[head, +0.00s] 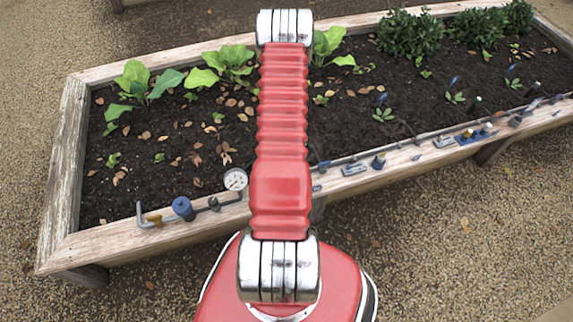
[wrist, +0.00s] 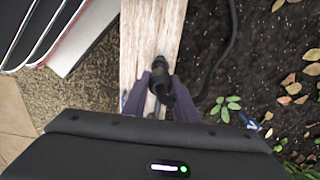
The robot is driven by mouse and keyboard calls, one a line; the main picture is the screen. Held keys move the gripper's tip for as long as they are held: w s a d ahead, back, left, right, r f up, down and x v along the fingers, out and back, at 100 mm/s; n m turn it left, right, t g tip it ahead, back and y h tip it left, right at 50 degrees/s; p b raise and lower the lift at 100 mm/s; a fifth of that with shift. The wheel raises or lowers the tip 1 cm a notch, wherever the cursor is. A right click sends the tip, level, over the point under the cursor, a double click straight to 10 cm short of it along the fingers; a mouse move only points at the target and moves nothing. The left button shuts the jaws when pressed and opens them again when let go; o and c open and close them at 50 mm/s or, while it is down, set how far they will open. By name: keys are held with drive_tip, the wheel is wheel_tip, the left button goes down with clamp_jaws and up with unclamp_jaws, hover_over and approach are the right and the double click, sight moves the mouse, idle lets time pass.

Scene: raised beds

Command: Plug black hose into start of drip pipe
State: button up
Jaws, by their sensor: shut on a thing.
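In the wrist view my gripper (wrist: 162,92) is shut on a dark piece over the wooden rim, which I take for the black hose (wrist: 233,30). The hose runs from near the fingers across the soil and up out of the picture. A black fitting (wrist: 160,66) shows just beyond the fingertips; whether it is joined to the hose cannot be made out. In the head view a thin dark pipe (head: 345,160) runs along the front rim. Its start is hidden behind my red arm, and my gripper does not show there.
The raised bed's front rim (head: 90,247) carries a tap (head: 153,219), a blue cylinder (head: 183,208) and a round gauge (head: 235,179). Small grey and blue parts (head: 443,141) lie further right. Leafy plants (head: 143,83) grow in the soil. Gravel (head: 450,240) in front is clear.

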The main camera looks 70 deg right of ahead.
drive_tip(key=shift+f, duration=2.2)
idle(0.9)
drive_tip(key=o, duration=1.1)
drive_tip(key=shift+o, duration=0.9)
drive_tip(key=o, duration=0.3)
drive_tip(key=shift+o, duration=0.2)
drive_tip(key=shift+r, duration=3.45)
